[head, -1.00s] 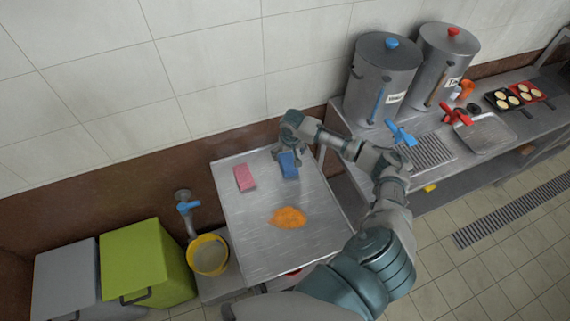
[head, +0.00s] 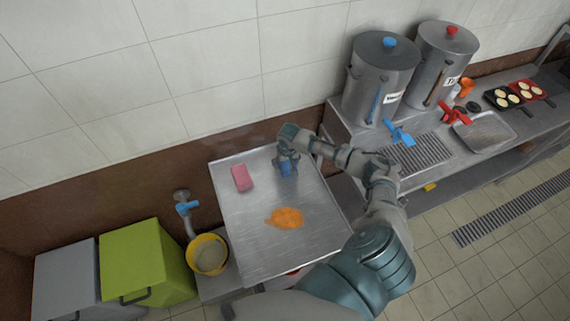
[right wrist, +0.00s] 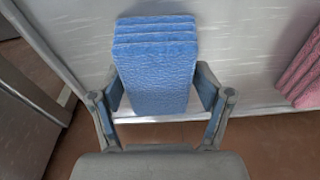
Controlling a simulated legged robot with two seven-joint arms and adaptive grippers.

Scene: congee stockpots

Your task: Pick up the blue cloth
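The blue cloth (right wrist: 152,68) is a folded, textured stack in the right wrist view. In the head view the blue cloth (head: 286,170) lies on the metal table, partly hidden by my right gripper. My right gripper (head: 286,160) is over the cloth, reaching down to it. In the right wrist view its two fingers (right wrist: 160,98) stand on either side of the cloth. The fingers are spread, close to the cloth's sides; a firm grip does not show. My left gripper is not in view.
A pink cloth (head: 242,178) lies left of the blue one, and an orange patch (head: 285,218) lies nearer on the metal table (head: 245,250). Two steel stockpots (head: 380,82) stand on the counter at right. A yellow bucket (head: 222,240) and a green bin (head: 150,262) are at left.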

